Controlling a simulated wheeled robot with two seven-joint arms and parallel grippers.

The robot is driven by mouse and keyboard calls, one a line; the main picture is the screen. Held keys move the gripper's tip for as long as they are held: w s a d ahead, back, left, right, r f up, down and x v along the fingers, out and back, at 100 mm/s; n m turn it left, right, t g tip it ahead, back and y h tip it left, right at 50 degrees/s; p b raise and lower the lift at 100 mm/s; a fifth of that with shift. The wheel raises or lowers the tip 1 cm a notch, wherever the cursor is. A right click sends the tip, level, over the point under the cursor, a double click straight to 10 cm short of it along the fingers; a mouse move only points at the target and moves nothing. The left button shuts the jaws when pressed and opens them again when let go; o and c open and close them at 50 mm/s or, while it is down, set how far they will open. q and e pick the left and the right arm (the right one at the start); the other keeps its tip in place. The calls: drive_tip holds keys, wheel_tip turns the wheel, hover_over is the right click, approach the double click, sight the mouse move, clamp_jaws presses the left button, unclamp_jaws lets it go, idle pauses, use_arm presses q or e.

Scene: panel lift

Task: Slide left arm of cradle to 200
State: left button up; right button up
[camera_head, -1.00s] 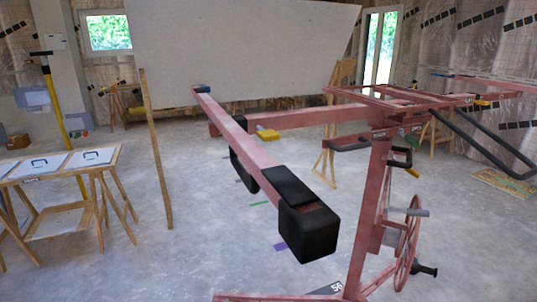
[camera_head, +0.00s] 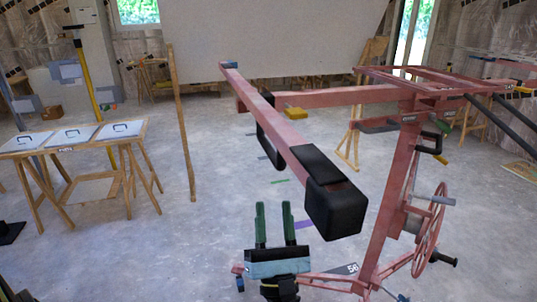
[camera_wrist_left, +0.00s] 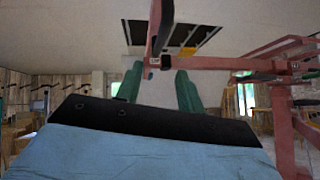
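The red panel lift (camera_head: 404,170) stands right of centre. A long red bar (camera_head: 284,127), apparently the left arm of the cradle, runs from the far left toward me and ends in a black block (camera_head: 333,210). A red crossbar (camera_head: 340,97) with a yellow piece (camera_head: 296,113) joins it to the mast. My left gripper (camera_head: 274,204) has two green fingers, apart and empty, below and left of the black block. In the left wrist view the fingers (camera_wrist_left: 158,75) point up at the red bar (camera_wrist_left: 160,30), with no contact visible. No 200 mark is readable. My right gripper is out of view.
A wooden post (camera_head: 181,125) stands behind the bar's left side. A large pale panel (camera_head: 270,40) is at the back. The handwheel (camera_head: 429,235) is on the mast's right.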

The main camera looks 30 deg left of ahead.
sight(268, 150)
use_arm(q)
drive_tip(key=p+x, duration=0.4)
drive_tip(key=x, duration=0.8)
drive_tip(key=shift+s+r+p, duration=0.1)
drive_tip(key=shift+s+p, duration=0.05)
drive_tip(key=shift+p, duration=0.2)
drive_tip(key=shift+w+a+r, duration=0.35)
drive_tip(key=shift+w+r, duration=0.05)
drive_tip(key=shift+c, duration=0.4)
clamp_jaws()
